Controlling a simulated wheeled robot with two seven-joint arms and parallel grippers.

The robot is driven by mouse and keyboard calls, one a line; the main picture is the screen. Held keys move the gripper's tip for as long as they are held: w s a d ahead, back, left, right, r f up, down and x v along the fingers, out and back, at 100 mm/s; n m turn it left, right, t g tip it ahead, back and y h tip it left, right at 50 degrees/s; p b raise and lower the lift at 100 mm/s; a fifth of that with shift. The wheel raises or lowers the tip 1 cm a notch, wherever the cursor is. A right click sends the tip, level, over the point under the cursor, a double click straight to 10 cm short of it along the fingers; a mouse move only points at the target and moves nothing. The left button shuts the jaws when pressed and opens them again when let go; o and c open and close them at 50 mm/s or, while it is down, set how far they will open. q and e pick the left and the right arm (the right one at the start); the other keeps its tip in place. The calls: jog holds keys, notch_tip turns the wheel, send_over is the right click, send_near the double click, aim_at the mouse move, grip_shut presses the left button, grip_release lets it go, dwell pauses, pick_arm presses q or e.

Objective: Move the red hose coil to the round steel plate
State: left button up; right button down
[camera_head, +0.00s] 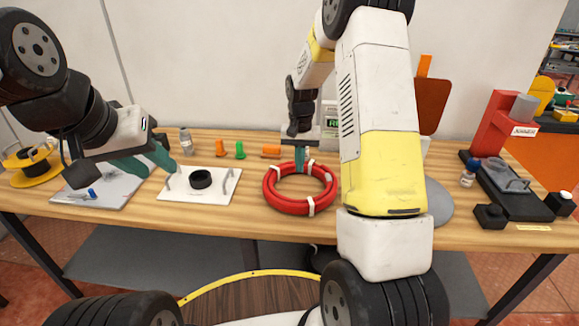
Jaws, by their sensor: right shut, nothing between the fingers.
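The red hose coil (271,188) with white ties lies flat on the wooden table, in the middle of the view. My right gripper (301,164) is at the coil's far side, its teal fingers shut with nothing between them. Whether the fingertips touch the coil I cannot tell. The round steel plate (440,204) lies on the table to the right of the coil, largely hidden behind my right arm. My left gripper (165,168) is above the white board at the left, away from the coil; its finger gap is unclear.
A white board (170,193) with handles bears a black ring (200,179). Orange and green fittings (240,150) and a bottle (186,141) stand behind. A red dispenser stand (493,125) is at the right, with a small bottle (468,174) beside it. A yellow spool (35,168) is far left.

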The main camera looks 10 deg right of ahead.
aim_at(309, 205)
notch_tip(309, 205, down, 10)
jog(key=shift+s+r, duration=0.1)
jog(key=shift+s+a+r, duration=0.1)
jog(key=shift+s+a, duration=0.1)
jog(key=shift+s, duration=0.4)
jog(key=shift+s+a+r, duration=0.1)
jog(key=shift+s+a, duration=0.05)
jog(key=shift+s, duration=0.45)
jog(key=shift+s+a, duration=0.2)
jog(key=shift+s, duration=0.5)
